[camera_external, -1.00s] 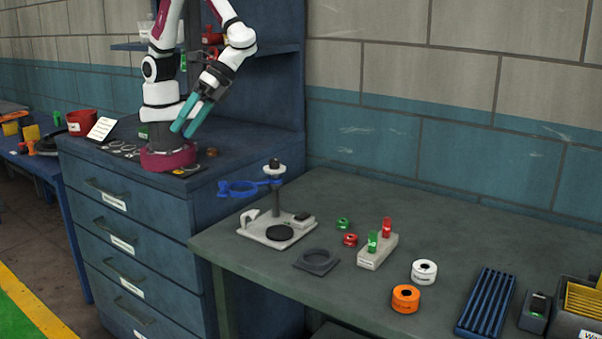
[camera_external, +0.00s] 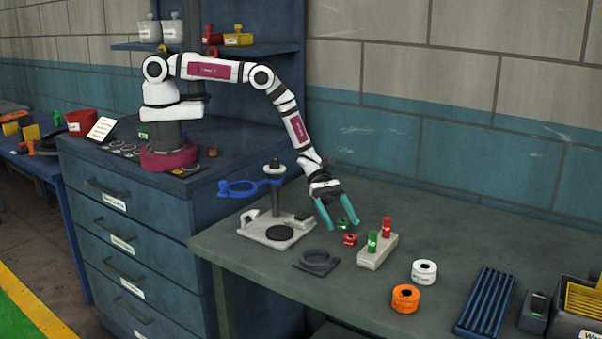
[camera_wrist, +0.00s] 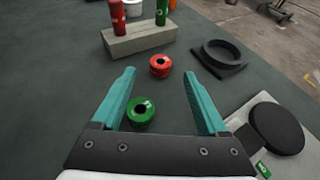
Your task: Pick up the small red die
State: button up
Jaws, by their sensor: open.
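The small red die (camera_external: 350,239) is a low red ring-shaped piece with a dark hole, lying on the grey-green table. In the wrist view the red die (camera_wrist: 160,66) lies just beyond the fingertips, between their lines. My gripper (camera_external: 342,225) is open and empty, with teal fingers pointing down at the table. In the wrist view the gripper (camera_wrist: 158,78) has a small green die (camera_wrist: 141,111) showing between its fingers, close to the left one. The green die (camera_external: 344,223) is partly behind the fingers in the external view.
A pale block (camera_external: 377,253) with red and green pegs stands right of the red die. A dark round holder (camera_external: 317,262) lies to the left, near a stand (camera_external: 277,232) with a blue ring. White (camera_external: 424,271) and orange (camera_external: 405,298) rolls are further right.

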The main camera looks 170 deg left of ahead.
aim_at(349, 234)
jog(key=x, duration=0.5)
jog(key=shift+s, duration=0.1)
grip_shut()
